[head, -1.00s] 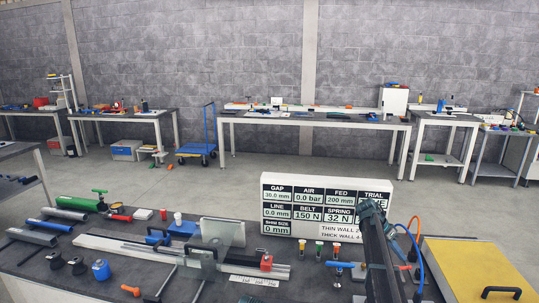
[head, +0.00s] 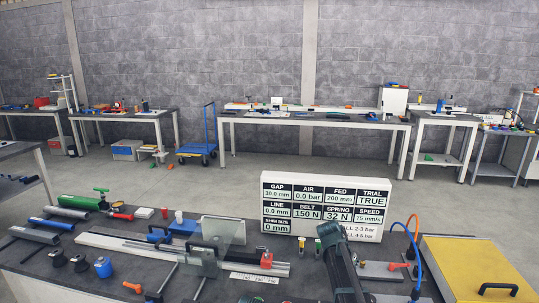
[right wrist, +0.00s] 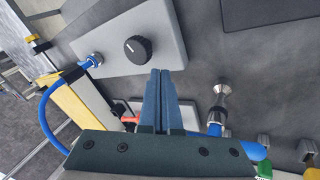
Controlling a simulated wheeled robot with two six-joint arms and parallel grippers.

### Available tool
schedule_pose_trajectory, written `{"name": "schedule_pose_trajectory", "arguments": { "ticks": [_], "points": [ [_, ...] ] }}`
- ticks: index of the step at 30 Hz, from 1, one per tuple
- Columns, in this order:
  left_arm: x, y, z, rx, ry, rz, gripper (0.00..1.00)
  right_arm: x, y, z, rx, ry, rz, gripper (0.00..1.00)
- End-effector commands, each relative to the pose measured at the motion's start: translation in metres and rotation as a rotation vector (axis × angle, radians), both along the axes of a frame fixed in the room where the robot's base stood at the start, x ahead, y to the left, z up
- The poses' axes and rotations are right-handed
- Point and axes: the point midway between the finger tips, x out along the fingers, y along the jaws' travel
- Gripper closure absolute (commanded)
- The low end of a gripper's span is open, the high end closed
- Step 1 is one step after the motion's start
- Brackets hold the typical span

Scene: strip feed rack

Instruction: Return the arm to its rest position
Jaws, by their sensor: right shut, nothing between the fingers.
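My right arm (head: 343,262) rises from the bottom edge of the head view, right of centre, in front of the lower part of the display board (head: 325,205). In the right wrist view my right gripper (right wrist: 160,72) has its two blue-grey fingers together with nothing between them. Its tips lie over the edge of a light grey panel (right wrist: 150,38) with a black knob (right wrist: 137,49); I cannot tell the height above it. My left gripper is not in view.
A blue hose (head: 419,265) arches beside a yellow-topped box (head: 475,262) on the right. The strip rail (head: 110,243) with a clear upright plate (head: 228,238) lies left of my arm. Several bottles, rollers and small plungers stand around on the dark bench.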

Motion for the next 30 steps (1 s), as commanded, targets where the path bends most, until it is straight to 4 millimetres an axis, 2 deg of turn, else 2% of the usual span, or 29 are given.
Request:
{"name": "schedule_pose_trajectory", "arguments": {
  "ticks": [1, 6, 10, 12, 15, 18, 21, 30],
  "points": [
    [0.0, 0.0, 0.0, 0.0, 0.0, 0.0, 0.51, -0.033, 0.03, -0.003, 0.036, 0.021, 0.079, 1.0],
    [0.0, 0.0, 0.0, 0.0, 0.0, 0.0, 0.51, -0.12, 0.119, -0.014, 0.173, 0.102, 0.379, 1.0],
    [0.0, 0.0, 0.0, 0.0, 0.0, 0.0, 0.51, -0.184, 0.169, -0.019, 0.265, 0.157, 0.596, 1.0],
    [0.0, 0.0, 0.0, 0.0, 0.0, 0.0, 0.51, -0.213, 0.188, -0.021, 0.305, 0.18, 0.694, 1.0],
    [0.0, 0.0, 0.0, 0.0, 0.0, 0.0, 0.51, -0.245, 0.208, -0.023, 0.349, 0.205, 0.803, 1.0],
    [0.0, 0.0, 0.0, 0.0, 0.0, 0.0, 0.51, -0.264, 0.218, -0.024, 0.376, 0.219, 0.87, 1.0],
    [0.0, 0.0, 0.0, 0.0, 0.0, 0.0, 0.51, -0.271, 0.223, -0.024, 0.388, 0.226, 0.901, 1.0],
    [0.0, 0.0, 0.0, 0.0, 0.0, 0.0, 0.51, -0.271, 0.225, -0.024, 0.391, 0.228, 0.907, 1.0]
  ]
}}
